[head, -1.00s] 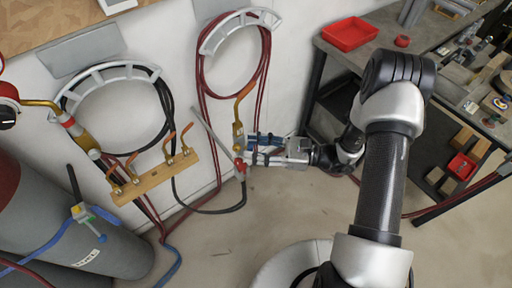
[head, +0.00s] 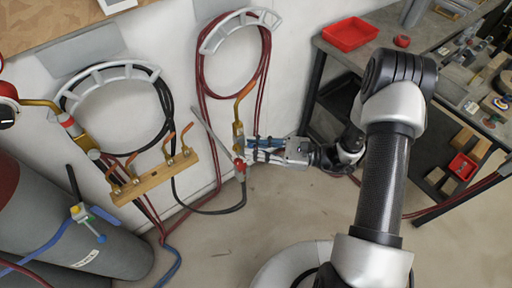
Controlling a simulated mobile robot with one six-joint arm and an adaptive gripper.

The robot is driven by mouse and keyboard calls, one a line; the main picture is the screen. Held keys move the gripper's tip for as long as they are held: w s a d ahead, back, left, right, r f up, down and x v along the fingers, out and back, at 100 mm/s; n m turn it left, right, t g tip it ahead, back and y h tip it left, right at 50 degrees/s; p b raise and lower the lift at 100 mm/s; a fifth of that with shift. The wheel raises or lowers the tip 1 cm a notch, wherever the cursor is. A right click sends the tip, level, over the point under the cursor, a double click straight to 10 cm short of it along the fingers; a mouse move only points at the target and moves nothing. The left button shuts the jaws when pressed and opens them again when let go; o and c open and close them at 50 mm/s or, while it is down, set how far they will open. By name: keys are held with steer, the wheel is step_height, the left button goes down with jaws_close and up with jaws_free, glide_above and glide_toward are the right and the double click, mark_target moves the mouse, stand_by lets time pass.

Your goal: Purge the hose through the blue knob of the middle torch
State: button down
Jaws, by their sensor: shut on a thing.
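A torch with a bent copper tip (head: 243,92) and a brass body (head: 238,130) stands upright against the wall in the middle of the head view. It has a red knob (head: 239,165) low on its body. My gripper (head: 252,149) reaches in from the right, level, with its fingers at the torch just above and beside the red knob. It is shut on a small part there, which the fingers hide. A blue knob cannot be made out apart from the bluish finger parts.
A grey rod (head: 211,128) slants beside the torch. Red hoses (head: 203,75) hang on a wall holder above; a black hose (head: 215,211) loops below. A wooden rack (head: 150,181) with copper tips is left. A bench with a red tray (head: 349,34) is right. Grey cylinders stand lower left.

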stand_by(0.3)
steer(key=c, duration=1.4)
jaws_free()
steer(key=d, duration=0.4)
steer(key=s+d, duration=0.1)
steer(key=d, duration=0.3)
steer(key=s+d, duration=0.1)
steer(key=d, duration=0.2)
steer(key=shift+s+d, duration=0.15)
steer(key=shift+d, duration=0.25)
